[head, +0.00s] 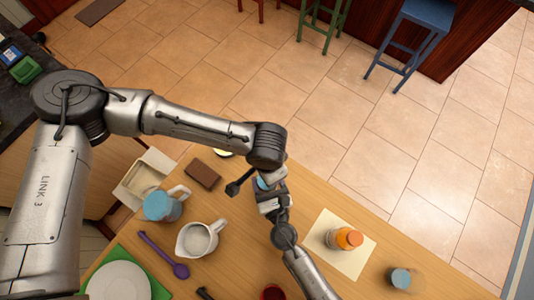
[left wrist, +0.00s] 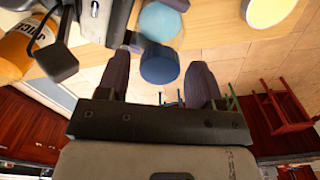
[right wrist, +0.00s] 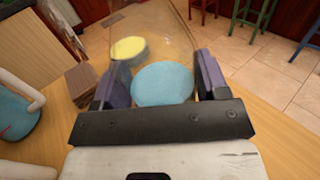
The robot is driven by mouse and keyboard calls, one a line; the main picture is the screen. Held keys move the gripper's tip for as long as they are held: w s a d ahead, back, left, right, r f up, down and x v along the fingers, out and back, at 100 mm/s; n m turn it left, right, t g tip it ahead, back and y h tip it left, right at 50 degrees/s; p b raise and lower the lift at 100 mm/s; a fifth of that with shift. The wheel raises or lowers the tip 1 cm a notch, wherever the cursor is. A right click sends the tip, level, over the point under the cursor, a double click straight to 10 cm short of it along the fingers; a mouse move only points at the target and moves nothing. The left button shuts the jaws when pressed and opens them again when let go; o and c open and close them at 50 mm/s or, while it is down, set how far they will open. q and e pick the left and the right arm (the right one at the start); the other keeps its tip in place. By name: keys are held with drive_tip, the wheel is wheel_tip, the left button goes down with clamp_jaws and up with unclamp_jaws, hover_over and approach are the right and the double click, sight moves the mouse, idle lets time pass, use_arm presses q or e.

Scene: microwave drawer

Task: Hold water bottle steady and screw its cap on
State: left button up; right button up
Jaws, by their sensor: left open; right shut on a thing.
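The water bottle is clear with light blue in it. In the right wrist view the bottle (right wrist: 163,84) stands between the fingers of my right gripper (right wrist: 155,80), which is shut on it. In the head view only a bit of light blue (head: 263,184) shows between the arms. In the left wrist view a dark blue cap (left wrist: 160,64) lies between the open fingertips of my left gripper (left wrist: 161,72), with gaps at both sides. The light blue of the bottle (left wrist: 160,22) is right beside the cap. I cannot tell whether the cap touches the bottle.
The wooden table holds a brown block (head: 203,172), a blue pitcher (head: 160,206), a cream pitcher (head: 200,240), a purple spoon (head: 165,257), and an orange bottle (head: 348,238) on a pale board (head: 330,258).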

use_arm(q)
drive_tip(key=shift+f, duration=0.15)
drive_tip(key=shift+c, duration=0.4)
drive_tip(key=c, duration=0.8)
drive_tip(key=m, duration=0.3)
drive_tip(key=shift+c, duration=0.3)
drive_tip(key=m, duration=0.5)
drive_tip(key=o, duration=1.1)
wheel_tip(320, 180, up, 12)
